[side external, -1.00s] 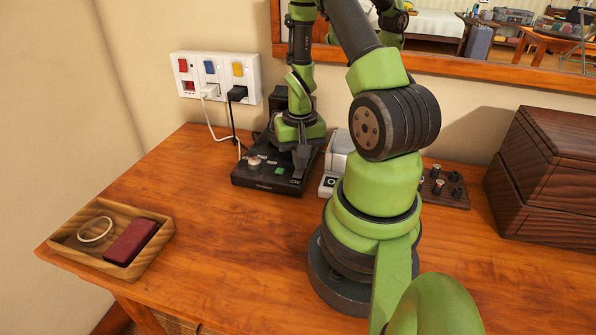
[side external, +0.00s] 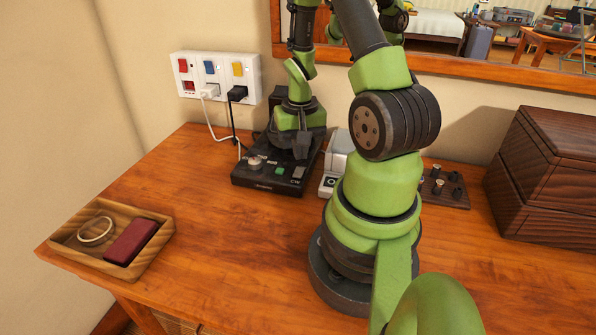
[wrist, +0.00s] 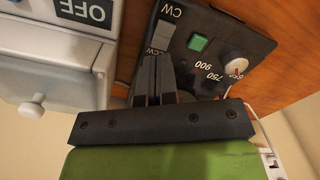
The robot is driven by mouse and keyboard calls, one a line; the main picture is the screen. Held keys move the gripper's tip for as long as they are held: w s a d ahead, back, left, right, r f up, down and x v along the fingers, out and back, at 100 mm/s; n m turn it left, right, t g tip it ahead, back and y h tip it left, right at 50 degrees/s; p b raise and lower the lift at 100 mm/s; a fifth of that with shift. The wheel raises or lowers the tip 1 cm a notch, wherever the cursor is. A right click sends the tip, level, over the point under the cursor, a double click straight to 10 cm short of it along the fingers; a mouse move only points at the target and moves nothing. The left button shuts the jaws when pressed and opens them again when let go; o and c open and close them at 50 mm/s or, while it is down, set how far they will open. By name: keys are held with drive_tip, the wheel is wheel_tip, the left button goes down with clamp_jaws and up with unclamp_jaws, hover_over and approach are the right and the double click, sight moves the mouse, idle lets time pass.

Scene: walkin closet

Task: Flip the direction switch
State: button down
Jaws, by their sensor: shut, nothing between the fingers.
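The black control box (side external: 262,184) stands on the wooden tabletop near the wall. It carries a pale dial, a green button (wrist: 198,42) and the direction switch. In the wrist view, the direction switch (wrist: 162,35) is a grey rocker with a CW label beyond it and another label ending in CW, partly hidden, on the gripper side. The switch also shows small in the side view (side external: 298,172). I cannot tell which way it is tipped. My gripper (wrist: 153,72) is shut and empty, its fingertips just short of the switch. In the side view, my gripper (side external: 302,150) is over the box's rear part.
A white device (side external: 334,172) stands close to the box's right; its OFF label (wrist: 84,12) shows in the wrist view. A wall socket panel (side external: 216,78) has cables running down behind the box. A wooden tray (side external: 62,249) lies left.

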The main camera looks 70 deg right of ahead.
drive_tip(key=shift+r, duration=1.9)
wheel_tip(320, 180, up, 6)
drive_tip(key=n+t, duration=0.1)
hover_over(299, 169)
drive_tip(key=w+a, duration=0.3)
drive_tip(key=a+r+n+t, duration=0.4)
drive_tip(key=a+r, duration=0.6)
drive_tip(key=a, duration=0.2)
drive_tip(key=s+a+r+n+t+y, duration=0.2)
drive_tip(key=s+a+r+n, duration=0.1)
drive_tip(key=a, duration=0.3)
drive_tip(key=shift+s+a+r, duration=0.25)
drive_tip(key=shift+s+r, duration=0.35)
drive_tip(key=shift+s, duration=0.3)
